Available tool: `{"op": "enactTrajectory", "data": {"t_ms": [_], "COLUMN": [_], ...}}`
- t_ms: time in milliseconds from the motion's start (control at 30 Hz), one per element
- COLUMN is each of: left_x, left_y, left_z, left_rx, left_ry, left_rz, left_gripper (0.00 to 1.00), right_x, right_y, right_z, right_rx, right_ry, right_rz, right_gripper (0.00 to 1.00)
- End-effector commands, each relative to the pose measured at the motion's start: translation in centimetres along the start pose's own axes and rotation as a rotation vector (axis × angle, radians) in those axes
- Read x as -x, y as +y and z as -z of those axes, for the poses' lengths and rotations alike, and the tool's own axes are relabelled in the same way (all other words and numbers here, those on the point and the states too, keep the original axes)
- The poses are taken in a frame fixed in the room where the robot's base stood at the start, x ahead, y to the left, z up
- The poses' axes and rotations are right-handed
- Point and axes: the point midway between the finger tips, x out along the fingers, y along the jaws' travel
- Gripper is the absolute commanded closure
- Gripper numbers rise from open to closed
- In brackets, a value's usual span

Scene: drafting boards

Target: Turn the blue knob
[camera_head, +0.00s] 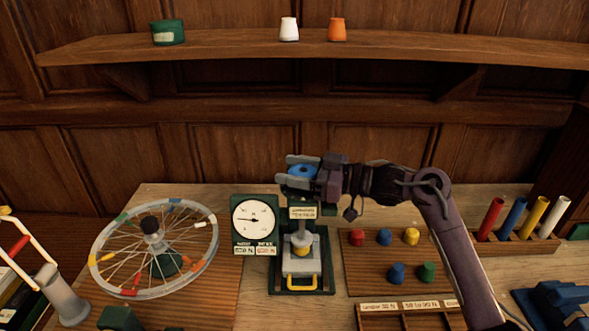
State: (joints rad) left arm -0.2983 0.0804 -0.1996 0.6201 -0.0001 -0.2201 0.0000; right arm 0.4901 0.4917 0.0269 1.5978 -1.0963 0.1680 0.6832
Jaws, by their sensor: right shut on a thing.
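The blue knob (301,171) sits on top of a green press-like device (302,226) with a label, a metal plunger and a yellow handle. My right gripper (297,172) reaches in from the right at the knob's height. Its two grey fingers are shut on the knob, one on the far side and one on the near side. The fingers and wrist hide part of the knob's rim. My left gripper is not in view.
A dial gauge (254,221) stands just left of the device, with a spoked wheel (153,291) farther left. A wooden board (380,271) with several coloured pegs lies right, partly behind my forearm. Coloured tubes (537,216) stand far right. A shelf (240,46) runs above.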

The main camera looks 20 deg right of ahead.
Motion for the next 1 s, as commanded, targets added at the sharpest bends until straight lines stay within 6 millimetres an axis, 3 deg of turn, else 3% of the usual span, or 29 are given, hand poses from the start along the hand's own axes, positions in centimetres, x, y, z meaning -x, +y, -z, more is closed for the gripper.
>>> {"op": "enactTrajectory", "data": {"t_ms": [267,533,1000], "left_x": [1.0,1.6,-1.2], "left_y": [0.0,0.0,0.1], "left_z": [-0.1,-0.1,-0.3], "left_rx": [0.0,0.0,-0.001], "left_ry": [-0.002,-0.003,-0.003], "left_rz": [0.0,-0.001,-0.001], "left_gripper": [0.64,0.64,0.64], "right_x": [0.0,0.1,0.4], "right_y": [0.1,0.5,1.1], "right_z": [0.0,0.0,-0.4], "right_rx": [-0.003,-0.005,-0.007], "right_ry": [-0.002,0.001,0.002], "right_rz": [-0.134,-0.374,-0.798], "right_gripper": [0.67,0.67,0.67]}}
